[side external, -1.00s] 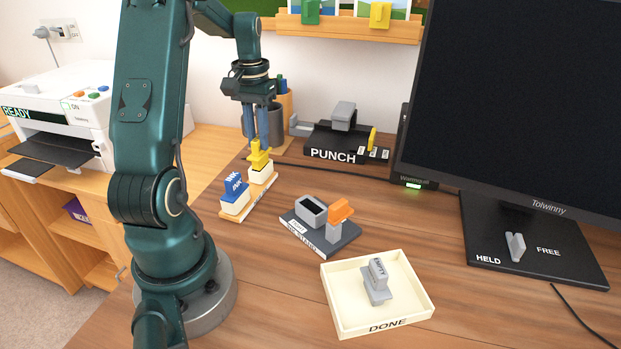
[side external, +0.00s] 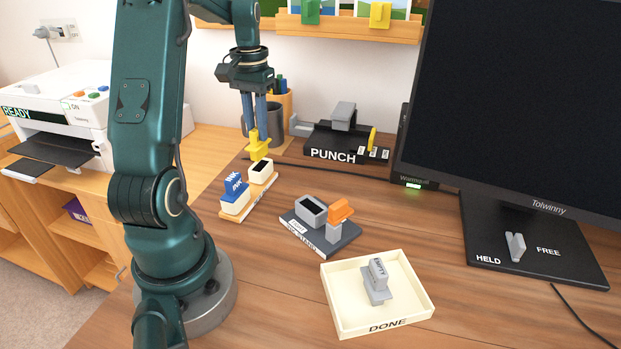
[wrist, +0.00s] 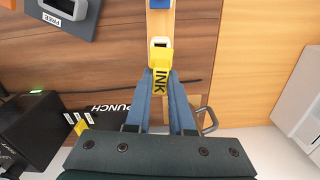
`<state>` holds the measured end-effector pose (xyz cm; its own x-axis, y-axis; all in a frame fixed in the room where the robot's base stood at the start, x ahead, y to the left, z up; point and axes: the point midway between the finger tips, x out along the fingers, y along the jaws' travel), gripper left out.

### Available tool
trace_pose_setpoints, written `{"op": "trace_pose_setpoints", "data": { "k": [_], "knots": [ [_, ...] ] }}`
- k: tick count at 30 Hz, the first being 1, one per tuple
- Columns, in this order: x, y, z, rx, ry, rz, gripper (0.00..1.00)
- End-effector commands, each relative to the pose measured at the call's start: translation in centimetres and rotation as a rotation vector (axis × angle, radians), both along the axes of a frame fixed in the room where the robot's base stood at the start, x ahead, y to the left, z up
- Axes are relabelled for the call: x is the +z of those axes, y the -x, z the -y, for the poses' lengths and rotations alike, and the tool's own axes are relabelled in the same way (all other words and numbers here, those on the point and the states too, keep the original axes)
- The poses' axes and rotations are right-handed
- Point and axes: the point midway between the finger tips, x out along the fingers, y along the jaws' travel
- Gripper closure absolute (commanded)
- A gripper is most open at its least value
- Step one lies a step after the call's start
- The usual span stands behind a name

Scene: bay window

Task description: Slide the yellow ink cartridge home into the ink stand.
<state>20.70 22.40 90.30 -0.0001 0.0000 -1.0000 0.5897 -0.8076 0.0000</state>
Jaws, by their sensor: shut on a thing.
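The yellow ink cartridge (side external: 258,145) is gripped in my gripper (side external: 256,128), just above the empty cream slot (side external: 262,172) of a wooden-based holder. In the wrist view the cartridge (wrist: 163,80) shows "INK" between my fingers, and the slot (wrist: 160,42) lies just beyond it. The ink stand (side external: 320,238) is a dark base nearer the camera, to the right of the holder. It has an open, empty-looking grey socket (side external: 310,208) and an orange piece (side external: 340,210) on a grey post. In the wrist view a small label on the stand (wrist: 60,20) reads "FREE".
A blue ink cartridge (side external: 235,186) stands in the holder's other slot. A cream DONE tray (side external: 408,318) holds a grey cartridge (side external: 376,280) marked "EMPTY". A black punch (side external: 345,140) stands behind, a large monitor (side external: 520,100) at right, and a pen cup (side external: 264,125) behind my gripper.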

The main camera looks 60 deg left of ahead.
Motion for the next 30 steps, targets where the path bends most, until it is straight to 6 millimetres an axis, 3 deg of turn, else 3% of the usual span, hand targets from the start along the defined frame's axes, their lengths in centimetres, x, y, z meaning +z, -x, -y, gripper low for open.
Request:
{"op": "trace_pose_setpoints", "data": {
  "k": [8, 14, 21, 24, 30],
  "knots": [
    [0.5, -0.1, 2.3, -0.518, -0.002, 0.001, 1.0],
    [1.8, -1.4, 6.3, -1.059, -0.003, 0.001, 1.0],
    [3.8, -2.8, 12.8, -1.721, -0.005, 0.001, 1.0],
    [4.5, -3.0, 14.9, -1.867, -0.004, 0.001, 1.0],
    [5.1, -3.4, 17.0, -1.951, -0.001, 0.0, 1.0]
  ]
}}
